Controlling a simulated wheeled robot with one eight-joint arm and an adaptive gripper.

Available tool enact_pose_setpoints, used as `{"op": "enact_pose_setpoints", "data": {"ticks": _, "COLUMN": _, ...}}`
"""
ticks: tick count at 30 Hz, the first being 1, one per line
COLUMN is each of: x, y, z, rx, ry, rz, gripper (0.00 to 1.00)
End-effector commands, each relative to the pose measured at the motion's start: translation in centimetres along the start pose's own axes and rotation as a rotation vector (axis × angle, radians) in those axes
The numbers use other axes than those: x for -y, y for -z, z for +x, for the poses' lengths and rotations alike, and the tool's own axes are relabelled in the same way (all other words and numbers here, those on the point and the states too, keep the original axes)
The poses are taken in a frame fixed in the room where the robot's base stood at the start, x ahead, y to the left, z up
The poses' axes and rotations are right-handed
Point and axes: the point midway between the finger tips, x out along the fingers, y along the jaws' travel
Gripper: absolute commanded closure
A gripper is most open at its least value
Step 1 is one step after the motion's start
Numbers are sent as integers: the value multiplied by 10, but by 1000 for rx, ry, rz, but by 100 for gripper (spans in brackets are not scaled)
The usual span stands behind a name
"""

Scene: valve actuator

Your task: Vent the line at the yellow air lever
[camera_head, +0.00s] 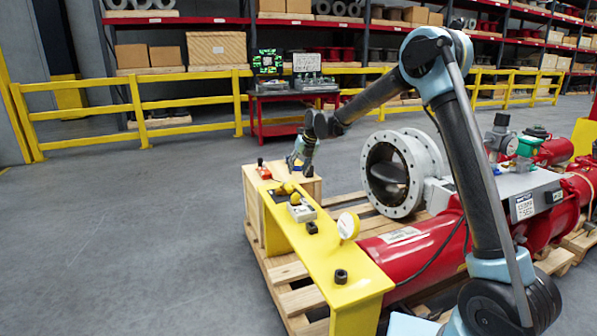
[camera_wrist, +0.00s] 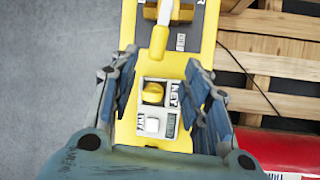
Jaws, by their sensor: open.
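The yellow air lever (camera_wrist: 159,42) shows at the top of the wrist view. Its handle points down the picture over a dark grey plate, on which an "R" is partly visible. In the head view the lever (camera_head: 284,188) sits on the yellow stand (camera_head: 339,290). My gripper (camera_wrist: 158,82) is open and empty, its two fingers apart on either side of the stand in the wrist view. Between them shows a light key box (camera_wrist: 171,118) with a yellow knob and a white button. In the head view my gripper (camera_head: 299,163) is above the stand's far end.
A large flanged valve (camera_head: 428,160) and red cylinder (camera_head: 412,247) lie to the right. Clear floor (camera_head: 130,230) lies left.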

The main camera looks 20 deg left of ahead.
Motion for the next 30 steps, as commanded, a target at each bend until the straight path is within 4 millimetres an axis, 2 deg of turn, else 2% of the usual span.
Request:
{"op": "enact_pose_setpoints", "data": {"ticks": 2, "x": 0, "y": 0, "z": 0, "rx": 0, "ry": 0, "rz": 0, "gripper": 57}}
{"op": "enact_pose_setpoints", "data": {"ticks": 8, "x": -2, "y": -3, "z": 2, "rx": -13, "ry": -3, "rz": 52, "gripper": 100}}
{"op": "enact_pose_setpoints", "data": {"ticks": 11, "x": -7, "y": -7, "z": 5, "rx": -39, "ry": -8, "rz": 154, "gripper": 100}}
{"op": "enact_pose_setpoints", "data": {"ticks": 30, "x": -50, "y": -37, "z": 22, "rx": -301, "ry": 77, "rz": 1128, "gripper": 100}}
